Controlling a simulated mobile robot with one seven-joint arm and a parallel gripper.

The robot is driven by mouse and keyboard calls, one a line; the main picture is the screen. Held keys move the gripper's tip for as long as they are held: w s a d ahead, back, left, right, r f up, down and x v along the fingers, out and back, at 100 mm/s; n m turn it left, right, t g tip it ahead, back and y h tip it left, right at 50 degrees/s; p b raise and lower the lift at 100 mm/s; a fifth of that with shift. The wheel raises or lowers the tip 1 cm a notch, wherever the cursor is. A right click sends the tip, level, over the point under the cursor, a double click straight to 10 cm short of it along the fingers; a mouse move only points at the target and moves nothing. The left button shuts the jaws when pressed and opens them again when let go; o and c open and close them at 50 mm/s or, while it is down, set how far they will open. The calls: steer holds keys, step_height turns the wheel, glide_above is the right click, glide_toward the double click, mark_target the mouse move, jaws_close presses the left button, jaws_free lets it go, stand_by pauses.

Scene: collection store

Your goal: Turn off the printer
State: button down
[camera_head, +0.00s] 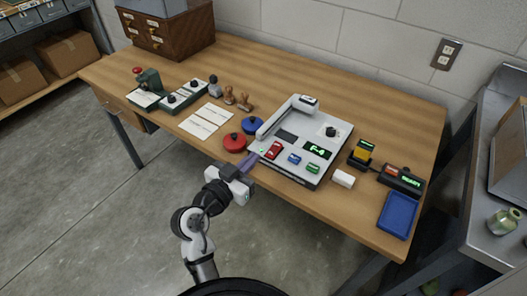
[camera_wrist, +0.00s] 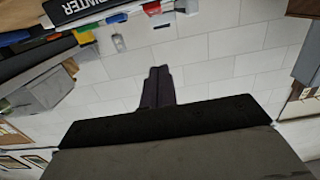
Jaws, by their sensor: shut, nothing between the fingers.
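A light grey console (camera_head: 300,140) with a dark base stands at the table's middle right. It has red, blue and green keys, a dial and a green display like "F-4". A dark box with a lit display like "READY" (camera_head: 403,180) sits further right. In the wrist view a black face with white letters ending in "INTER" (camera_wrist: 95,8) shows at the top left; I cannot tell which device it belongs to. My gripper (camera_head: 257,155) is shut and empty at the console's near left corner; contact is unclear. It also shows in the wrist view (camera_wrist: 158,70).
Red (camera_head: 234,142) and blue (camera_head: 252,125) round pads lie left of the console. A white block (camera_head: 344,178), a yellow-topped device (camera_head: 361,152) and a blue tray (camera_head: 397,214) lie to its right. Stamps and cards lie left. The table's back strip is mostly clear.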

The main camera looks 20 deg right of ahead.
steer(key=p, duration=0.4)
glide_above(272, 153)
steer(key=shift+s+a+f, duration=0.1)
steer(key=shift+s+f, duration=0.1)
step_height(272, 153, down, 3)
steer(key=shift+w+r, duration=0.1)
steer(key=shift+r, duration=0.05)
steer(key=shift+f, duration=0.65)
steer(key=shift+f, duration=0.1)
